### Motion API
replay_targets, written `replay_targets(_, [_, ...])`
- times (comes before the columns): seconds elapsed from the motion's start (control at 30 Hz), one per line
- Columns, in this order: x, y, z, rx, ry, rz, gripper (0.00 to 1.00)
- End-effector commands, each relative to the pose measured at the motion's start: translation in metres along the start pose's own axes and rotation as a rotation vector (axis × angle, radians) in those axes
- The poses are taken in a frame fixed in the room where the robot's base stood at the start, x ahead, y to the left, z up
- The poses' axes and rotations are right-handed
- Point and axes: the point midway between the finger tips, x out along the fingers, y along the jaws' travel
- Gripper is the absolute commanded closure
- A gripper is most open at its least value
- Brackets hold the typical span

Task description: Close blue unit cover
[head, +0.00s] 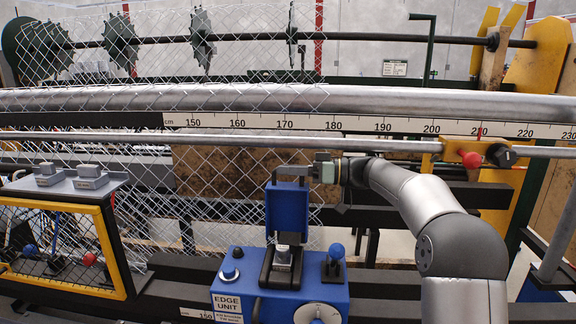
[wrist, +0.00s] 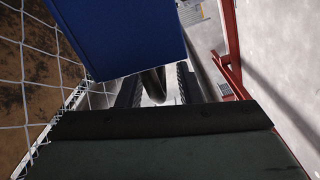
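The blue edge unit (head: 252,278) stands at the bottom centre of the head view, with its label on the front. Its blue cover (head: 281,208) stands upright above the body, so it is raised. The cover also shows as a blue panel at the upper left of the wrist view (wrist: 122,32). My gripper (head: 296,171) is at the cover's upper edge, reaching in from the right. Whether it touches the cover is unclear.
A blue-knobbed lever (head: 336,252) and a dial (head: 318,313) are on the unit. Chain-link mesh (head: 225,190) hangs close behind the cover. A long ruler rail (head: 380,125) crosses behind my arm. A yellow-framed mesh box (head: 62,245) stands at left.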

Motion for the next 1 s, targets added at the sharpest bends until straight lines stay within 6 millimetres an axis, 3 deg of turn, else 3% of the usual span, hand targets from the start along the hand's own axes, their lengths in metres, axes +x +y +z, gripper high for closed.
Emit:
replay_targets(0.33, [0.006,0.000,0.001,0.000,0.000,0.000,0.67])
replay_targets(0.37, [0.006,0.000,0.001,0.000,0.000,0.000,0.70])
replay_targets(0.47, [0.005,0.000,0.001,0.000,0.000,0.000,0.98])
replay_targets(0.5, [0.005,0.000,0.001,0.000,0.000,0.000,1.00])
replay_targets(1.0, [0.004,-0.012,0.010,-0.079,0.002,0.001,1.00])
